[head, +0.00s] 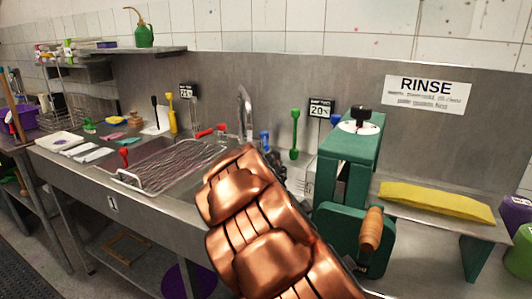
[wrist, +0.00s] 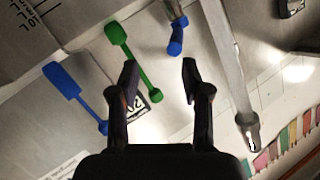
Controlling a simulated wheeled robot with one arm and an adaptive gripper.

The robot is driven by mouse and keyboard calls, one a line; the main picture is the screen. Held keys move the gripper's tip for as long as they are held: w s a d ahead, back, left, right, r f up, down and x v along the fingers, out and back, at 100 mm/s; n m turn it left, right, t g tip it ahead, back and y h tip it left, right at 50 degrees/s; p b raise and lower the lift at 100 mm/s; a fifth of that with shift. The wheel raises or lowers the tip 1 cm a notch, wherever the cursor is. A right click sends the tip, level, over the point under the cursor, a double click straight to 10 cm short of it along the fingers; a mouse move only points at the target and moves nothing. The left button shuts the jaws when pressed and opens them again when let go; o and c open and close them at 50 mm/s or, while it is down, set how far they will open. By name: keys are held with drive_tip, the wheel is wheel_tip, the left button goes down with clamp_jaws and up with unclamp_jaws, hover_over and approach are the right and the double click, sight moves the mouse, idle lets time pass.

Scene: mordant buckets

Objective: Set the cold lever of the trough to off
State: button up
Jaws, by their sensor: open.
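The trough's cold lever has a blue handle (wrist: 176,46) on a short grey metal valve. It shows in the wrist view above and between my fingertips, apart from them. In the head view the blue lever (head: 264,140) is beside the tall spout (head: 245,112), just above my copper arm. A red lever (head: 205,132) lies to the left of the spout. My gripper (wrist: 160,70) is open and empty, its two dark fingers spread below the blue handle in the wrist picture. In the head view my arm hides most of the gripper.
A green long-handled tool (wrist: 130,60) and a blue one (wrist: 75,95) are left of my fingers in the wrist view. The metal spout (wrist: 228,75) is to the right. A green press (head: 348,160) stands right of my arm; a wire rack (head: 170,165) spans the trough.

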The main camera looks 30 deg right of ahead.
sight(267, 150)
drive_tip(key=w+t, duration=0.1)
drive_tip(key=w+d+t, duration=0.1)
drive_tip(key=w, duration=0.1)
drive_tip(key=w+b, duration=0.1)
drive_tip(key=shift+w+d+f+m+t, duration=0.3)
drive_tip(key=shift+t, duration=0.1)
drive_tip(key=shift+w+d+r, duration=0.2)
drive_tip(key=shift+w+d, duration=0.25)
drive_tip(key=shift+w, duration=0.3)
drive_tip(key=shift+p+x, duration=0.4)
drive_tip(key=shift+x, duration=2.5)
drive_tip(key=shift+f, duration=0.1)
drive_tip(key=shift+c, duration=0.4)
clamp_jaws()
